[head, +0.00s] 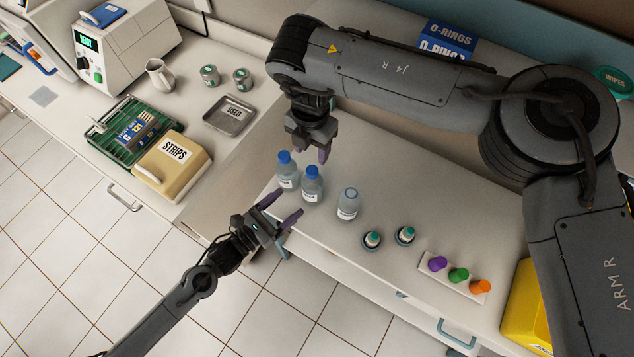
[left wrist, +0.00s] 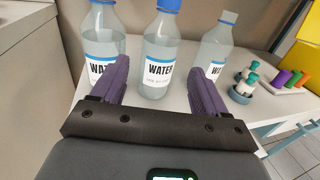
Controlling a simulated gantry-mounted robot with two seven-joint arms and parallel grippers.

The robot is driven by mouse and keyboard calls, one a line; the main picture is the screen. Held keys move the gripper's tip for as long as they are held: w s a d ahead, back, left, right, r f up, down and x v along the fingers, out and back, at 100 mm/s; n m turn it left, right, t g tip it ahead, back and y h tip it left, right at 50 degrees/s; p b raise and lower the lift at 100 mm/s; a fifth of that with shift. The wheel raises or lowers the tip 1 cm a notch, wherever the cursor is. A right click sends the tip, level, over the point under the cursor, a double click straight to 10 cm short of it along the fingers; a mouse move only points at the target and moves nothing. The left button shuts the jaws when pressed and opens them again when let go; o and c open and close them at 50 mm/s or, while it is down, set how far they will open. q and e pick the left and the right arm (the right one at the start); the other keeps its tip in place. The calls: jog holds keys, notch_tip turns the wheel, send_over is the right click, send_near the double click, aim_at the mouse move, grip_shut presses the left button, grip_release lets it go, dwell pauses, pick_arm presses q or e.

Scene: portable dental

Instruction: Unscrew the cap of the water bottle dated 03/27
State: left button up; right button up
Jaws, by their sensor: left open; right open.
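Three clear water bottles stand upright in a row on the counter: a left one (head: 287,172) with a blue cap (head: 284,156), a middle one (head: 312,188) with a blue cap (head: 312,171), and a right one (head: 347,206) with a pale blue ring at its top. Their WATER labels show in the left wrist view, on the left (left wrist: 103,68), middle (left wrist: 159,70) and right (left wrist: 218,67) bottles; the dates are too small to read. My left gripper (head: 281,206) is open, empty, in front of the middle bottle. My right gripper (head: 311,152) is open above and behind the bottles.
Two small teal-capped vials (head: 372,239) (head: 405,235) and a white rack (head: 456,276) with purple, green and orange caps stand to the right. A USED tray (head: 230,116), STRIPS box (head: 172,161) and green rack (head: 112,139) lie left. The counter behind the vials is clear.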

aim_at(305, 189)
pick_arm(q)
jog(key=x, duration=1)
jog(key=shift+w+d, duration=0.1)
